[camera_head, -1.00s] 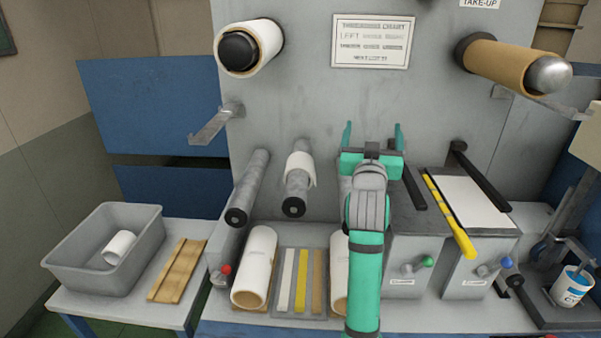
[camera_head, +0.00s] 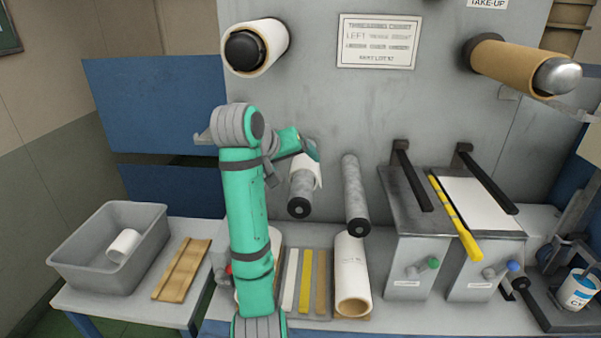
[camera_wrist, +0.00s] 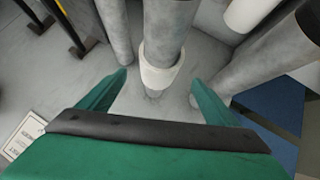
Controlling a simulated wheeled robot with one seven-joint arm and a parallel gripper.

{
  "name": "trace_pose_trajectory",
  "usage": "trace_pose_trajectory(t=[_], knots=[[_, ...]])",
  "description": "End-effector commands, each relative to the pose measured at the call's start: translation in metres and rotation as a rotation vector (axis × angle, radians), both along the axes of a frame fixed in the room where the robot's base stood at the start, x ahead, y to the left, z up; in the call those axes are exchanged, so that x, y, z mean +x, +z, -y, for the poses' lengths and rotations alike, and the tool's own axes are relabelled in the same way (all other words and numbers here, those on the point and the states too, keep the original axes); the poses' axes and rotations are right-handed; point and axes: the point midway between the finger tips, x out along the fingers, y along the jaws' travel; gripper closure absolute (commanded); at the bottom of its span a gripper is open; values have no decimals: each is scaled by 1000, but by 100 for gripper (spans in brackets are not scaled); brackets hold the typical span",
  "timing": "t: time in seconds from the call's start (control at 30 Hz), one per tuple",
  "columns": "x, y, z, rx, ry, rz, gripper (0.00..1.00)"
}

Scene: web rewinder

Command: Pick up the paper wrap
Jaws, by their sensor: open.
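The paper wrap (camera_head: 304,167) is a short white sleeve around the middle grey roller (camera_head: 300,195), with a loose flap hanging at its right side. My gripper (camera_head: 312,150) is at the wrap's upper end in the head view, and my wrist partly hides that area. In the wrist view the wrap (camera_wrist: 160,77) shows as a white ring on the roller, in the gap between the two green fingers (camera_wrist: 158,82). The fingers are spread, with visible space on both sides of the wrap. I see no contact.
Another grey roller (camera_head: 354,195) stands close on the right; my arm hides the left one in the head view. A white core roll (camera_head: 267,45) is above. A grey bin (camera_head: 75,262) holding a white roll (camera_head: 124,245) stands at left beside a wooden cradle (camera_head: 183,268).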

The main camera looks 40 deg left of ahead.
Motion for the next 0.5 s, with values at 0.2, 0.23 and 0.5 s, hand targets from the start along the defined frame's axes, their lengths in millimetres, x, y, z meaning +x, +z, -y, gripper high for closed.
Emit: trace_pose_trajectory(t=[0.2, 0.23, 0.5], knots=[[18, -18, -1, -3, -3, -6, 16], [21, -20, -2, -2, -2, -5, 16], [36, -33, -5, 0, -2, -4, 16]])
